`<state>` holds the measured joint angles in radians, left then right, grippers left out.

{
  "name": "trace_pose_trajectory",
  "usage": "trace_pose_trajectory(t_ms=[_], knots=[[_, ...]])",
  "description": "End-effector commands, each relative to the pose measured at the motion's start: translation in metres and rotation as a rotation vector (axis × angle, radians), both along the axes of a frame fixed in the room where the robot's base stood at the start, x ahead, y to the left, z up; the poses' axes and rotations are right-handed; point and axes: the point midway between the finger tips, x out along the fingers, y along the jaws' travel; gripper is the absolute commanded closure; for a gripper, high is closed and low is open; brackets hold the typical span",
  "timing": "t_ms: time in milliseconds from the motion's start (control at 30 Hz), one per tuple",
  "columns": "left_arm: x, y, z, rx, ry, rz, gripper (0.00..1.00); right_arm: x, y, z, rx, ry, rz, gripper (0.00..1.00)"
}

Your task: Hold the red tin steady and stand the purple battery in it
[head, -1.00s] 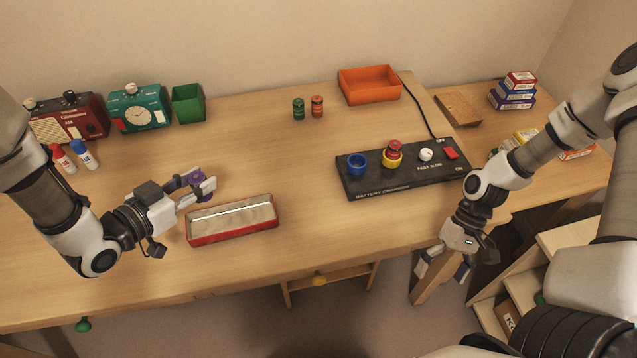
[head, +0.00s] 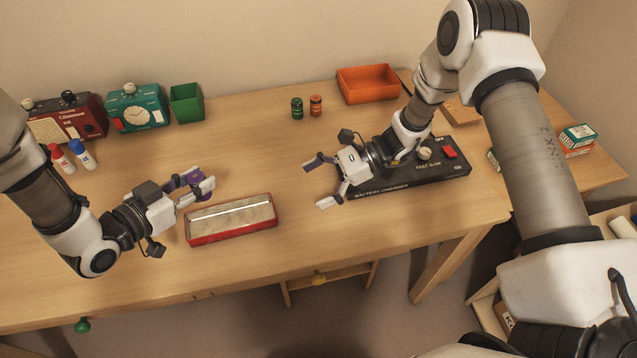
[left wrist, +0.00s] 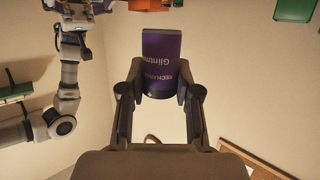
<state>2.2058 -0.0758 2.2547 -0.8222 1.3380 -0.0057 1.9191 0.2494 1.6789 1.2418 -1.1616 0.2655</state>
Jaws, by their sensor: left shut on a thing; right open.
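The red tin (head: 191,239) lies open on the desk, left of centre, with a pale inside. My left gripper (head: 199,188) is just above and behind the tin's left end, shut on the purple battery (head: 183,180). The battery also fills the middle of the left wrist view (left wrist: 162,65), held between both fingers, with lettering on its side. My right gripper (head: 322,183) is open and empty, over the desk to the right of the tin and in front of the charger's left end. It is apart from the tin.
The black battery charger (head: 440,177) is partly hidden by my right arm. A green battery (head: 297,108) and an orange one (head: 316,106) stand behind. An orange tray (head: 368,86), green box (head: 187,104), teal clock (head: 138,110) and red radio (head: 70,120) line the back.

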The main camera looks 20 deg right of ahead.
Motion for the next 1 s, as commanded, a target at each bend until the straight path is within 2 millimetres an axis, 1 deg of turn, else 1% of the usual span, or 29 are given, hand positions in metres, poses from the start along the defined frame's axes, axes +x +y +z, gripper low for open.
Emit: trace_pose_trajectory(t_ms=[167,400,500,633,867,900,967,1000], knots=[[0.000,0.000,0.000,0.000,0.000,0.000,1.00,-0.001,0.029,-0.013,-0.003,0.002,0.007,0.00],[0.000,0.000,0.000,-0.001,-0.001,0.000,1.00,-0.001,0.079,-0.034,-0.004,0.002,0.007,0.00],[0.000,0.000,0.000,-0.001,-0.001,0.000,1.00,0.000,0.093,-0.040,-0.004,0.000,0.005,0.00],[0.000,0.000,0.000,0.000,0.000,0.000,1.00,0.000,0.103,-0.044,-0.003,0.000,0.003,0.00],[0.000,0.000,0.000,0.000,0.000,0.000,1.00,0.001,0.104,-0.044,-0.002,-0.001,0.001,0.00],[0.000,0.000,0.000,0.000,0.000,0.000,1.00,0.001,0.104,-0.044,-0.002,0.000,0.002,0.04],[0.000,0.000,0.000,0.000,0.000,0.000,1.00,0.001,0.104,-0.044,-0.003,0.000,0.002,0.25],[0.000,0.000,0.000,0.000,0.000,0.000,1.00,0.001,0.104,-0.044,-0.003,0.000,0.002,0.39]])
